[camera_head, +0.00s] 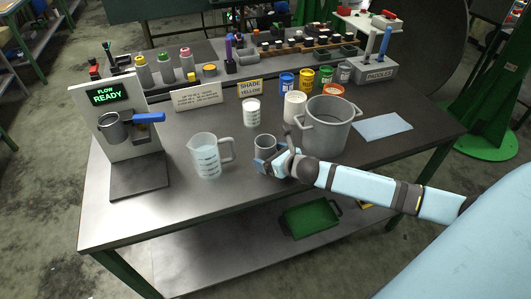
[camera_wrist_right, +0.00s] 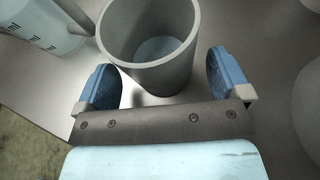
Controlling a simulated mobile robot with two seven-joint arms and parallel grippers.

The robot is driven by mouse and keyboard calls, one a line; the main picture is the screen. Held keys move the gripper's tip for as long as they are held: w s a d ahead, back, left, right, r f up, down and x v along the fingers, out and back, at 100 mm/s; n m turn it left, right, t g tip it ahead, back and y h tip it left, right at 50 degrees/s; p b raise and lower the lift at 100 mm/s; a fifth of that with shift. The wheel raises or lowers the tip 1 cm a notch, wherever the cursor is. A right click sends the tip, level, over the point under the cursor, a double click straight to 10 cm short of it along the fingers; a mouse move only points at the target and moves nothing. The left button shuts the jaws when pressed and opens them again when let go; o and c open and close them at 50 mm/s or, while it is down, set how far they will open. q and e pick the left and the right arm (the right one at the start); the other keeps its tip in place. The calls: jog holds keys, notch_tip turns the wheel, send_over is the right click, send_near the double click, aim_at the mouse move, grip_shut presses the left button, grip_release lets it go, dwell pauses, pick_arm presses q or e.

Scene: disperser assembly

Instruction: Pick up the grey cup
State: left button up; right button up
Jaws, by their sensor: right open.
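The grey cup (camera_head: 265,144) stands upright on the table, between the clear measuring jug and the large grey pot. In the right wrist view the cup (camera_wrist_right: 152,78) shows from above, with something pale blue at its bottom. My right gripper (camera_head: 266,160) is at the near side of the cup. In the right wrist view the gripper (camera_wrist_right: 165,85) is open, with one blue finger pad on each side of the cup's near wall. Gaps show between pads and cup. My left gripper is not in view.
The measuring jug (camera_head: 207,156) stands close to the cup's left, and the two-handled pot (camera_head: 328,128) close to its right. A white marked beaker (camera_head: 251,112) and a white cup (camera_head: 294,106) stand behind. The table front (camera_head: 180,205) is clear.

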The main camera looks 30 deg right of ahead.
jog(key=shift+x, duration=0.9)
jog(key=c, duration=1.1)
jog(key=shift+o, duration=0.2)
jog(key=shift+r, duration=0.2)
notch_tip(320, 180, up, 19)
jog(key=p, duration=0.2)
jog(key=shift+r, duration=0.2)
